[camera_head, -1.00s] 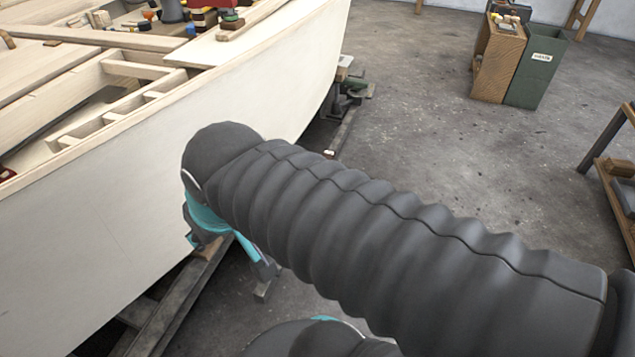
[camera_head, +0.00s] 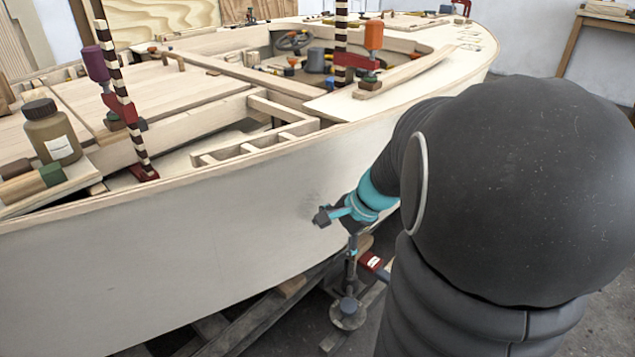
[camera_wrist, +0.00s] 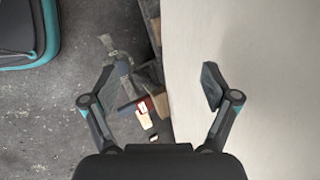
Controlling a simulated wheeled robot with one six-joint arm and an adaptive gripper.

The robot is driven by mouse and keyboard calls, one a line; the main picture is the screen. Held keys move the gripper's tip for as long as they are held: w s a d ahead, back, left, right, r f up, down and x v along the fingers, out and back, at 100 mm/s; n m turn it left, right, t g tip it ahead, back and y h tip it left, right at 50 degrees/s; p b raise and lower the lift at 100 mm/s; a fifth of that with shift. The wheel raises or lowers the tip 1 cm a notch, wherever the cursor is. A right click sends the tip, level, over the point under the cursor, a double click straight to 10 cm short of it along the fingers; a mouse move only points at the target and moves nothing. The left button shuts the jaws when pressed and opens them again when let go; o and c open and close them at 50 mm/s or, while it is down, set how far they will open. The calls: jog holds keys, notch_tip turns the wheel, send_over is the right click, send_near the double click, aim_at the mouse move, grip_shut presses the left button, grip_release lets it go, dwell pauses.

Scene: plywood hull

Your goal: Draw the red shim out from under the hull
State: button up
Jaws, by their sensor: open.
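The hull (camera_head: 190,240) is a pale plywood boat side that fills the left and middle of the head view; its side also shows at the right of the wrist view (camera_wrist: 265,90). A small red piece with a white label (camera_head: 372,262) shows low beside the hull, right of a grey stand. A red piece with a white patch also shows in the wrist view (camera_wrist: 143,104), between the fingers but well beyond them. I cannot tell whether this is the shim. My gripper (camera_wrist: 159,77) is open and empty, its right finger close to the hull side. Contact under the hull is hidden.
Dark timber rails (camera_head: 245,325) run under the hull. A grey stand (camera_head: 348,312) rises just below my gripper. Clamps (camera_head: 118,100) and a brown bottle (camera_head: 52,135) are on the deck. Open concrete floor (camera_wrist: 75,115) lies left in the wrist view.

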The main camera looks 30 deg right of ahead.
jog(key=w+d+f+m+t, duration=0.2)
jog(key=d+f+m, duration=0.5)
jog(key=d, duration=0.4)
jog(key=m+t, duration=0.2)
jog(key=m, duration=0.7)
send_near(368, 258)
notch_tip(368, 258, up, 4)
jog(key=s, duration=0.3)
jog(key=shift+d+f+h, duration=0.2)
jog(key=shift+d+h, duration=0.1)
jog(key=shift+d, duration=0.15)
jog(key=shift+w+a, duration=0.1)
jog(key=b+x, duration=0.1)
jog(key=x, duration=1.2)
jog(key=shift+w+a+f, duration=0.15)
jog(key=shift+w+f, duration=0.05)
jog(key=shift+f, duration=0.05)
jog(key=shift+s, duration=0.1)
jog(key=c, duration=1.3)
